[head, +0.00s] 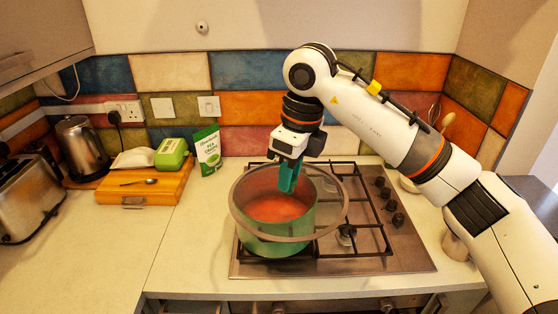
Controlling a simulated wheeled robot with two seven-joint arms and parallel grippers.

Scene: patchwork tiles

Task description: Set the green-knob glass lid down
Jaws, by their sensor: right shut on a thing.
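The glass lid (346,203) shows as a wide grey rim around clear glass, seen over the pot. My right gripper (288,188) comes down from above and is shut at the middle of the lid, where the knob is. The green knob itself is hard to tell apart from the teal-green fingers. The green pot (272,247) stands on the left part of the hob with red food inside, seen through the glass. The lid looks wider than the pot and reaches past it on the right. I cannot tell the exact gap between them. My left gripper is not in view.
The gas hob (405,255) has black grates and knobs on its right. Counter left of the hob is clear.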

